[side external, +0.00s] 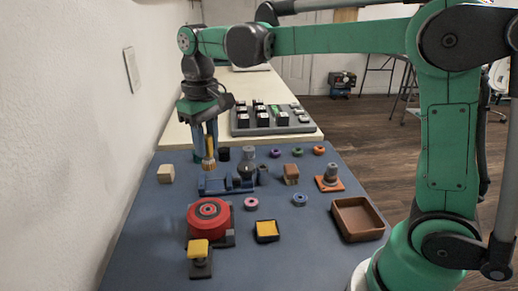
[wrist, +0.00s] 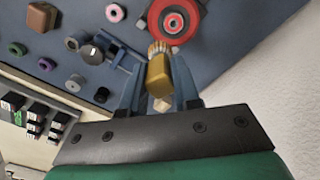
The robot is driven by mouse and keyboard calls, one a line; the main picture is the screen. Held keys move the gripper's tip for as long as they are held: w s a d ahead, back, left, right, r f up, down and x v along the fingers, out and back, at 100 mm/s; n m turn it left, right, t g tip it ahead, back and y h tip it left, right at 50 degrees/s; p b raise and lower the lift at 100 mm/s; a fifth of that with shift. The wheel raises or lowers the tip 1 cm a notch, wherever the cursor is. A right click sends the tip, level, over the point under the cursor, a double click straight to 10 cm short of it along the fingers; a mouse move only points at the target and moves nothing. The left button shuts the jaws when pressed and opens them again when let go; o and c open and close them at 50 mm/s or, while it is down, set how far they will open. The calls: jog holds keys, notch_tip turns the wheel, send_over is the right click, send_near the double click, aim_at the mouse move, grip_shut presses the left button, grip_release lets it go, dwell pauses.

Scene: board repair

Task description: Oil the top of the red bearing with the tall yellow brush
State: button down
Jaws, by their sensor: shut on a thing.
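The red bearing (side external: 208,209) is a round red disc with a dark centre, in a dark mount at the front left of the blue mat. It shows at the top of the wrist view (wrist: 175,22). My gripper (side external: 205,147) is shut on the yellow brush (side external: 208,147). The brush hangs about upright, bristles down, behind the bearing and apart from it, above the back left of the mat. In the wrist view the brush (wrist: 158,74) is between the two blue fingers, its pale bristles pointing away from the wrist.
A blue fixture (side external: 222,186) lies between brush and bearing. A yellow-topped block (side external: 199,252) stands in front of the bearing, and a black tray with a yellow pad (side external: 267,230) to its right. A brown tray (side external: 340,228), rings and small parts occupy the right. A wooden block (side external: 166,174) sits left.

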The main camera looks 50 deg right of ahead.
jog(key=shift+w+a+f, duration=0.2)
jog(key=shift+a+f, duration=0.1)
jog(key=shift+f, duration=0.8)
jog(key=shift+w+a+f, duration=0.25)
jog(key=shift+a+f, duration=0.1)
jog(key=shift+f, duration=0.7)
jog(key=shift+w+a+f, duration=0.2)
jog(key=shift+a+f, duration=0.1)
jog(key=shift+f, duration=0.8)
notch_tip(320, 180, down, 2)
jog(key=shift+s+a, duration=0.2)
jog(key=shift+s, duration=0.65)
jog(key=shift+s+a, duration=0.2)
jog(key=shift+s, duration=0.9)
jog(key=shift+w+d, duration=0.2)
jog(key=shift+w, duration=0.7)
jog(key=shift+w+d, duration=0.15)
jog(key=shift+w, duration=0.75)
jog(key=shift+w+r, duration=0.2)
jog(key=shift+r, duration=0.05)
notch_tip(320, 180, up, 8)
jog(key=shift+f, duration=0.2)
jog(key=shift+s+f, duration=0.1)
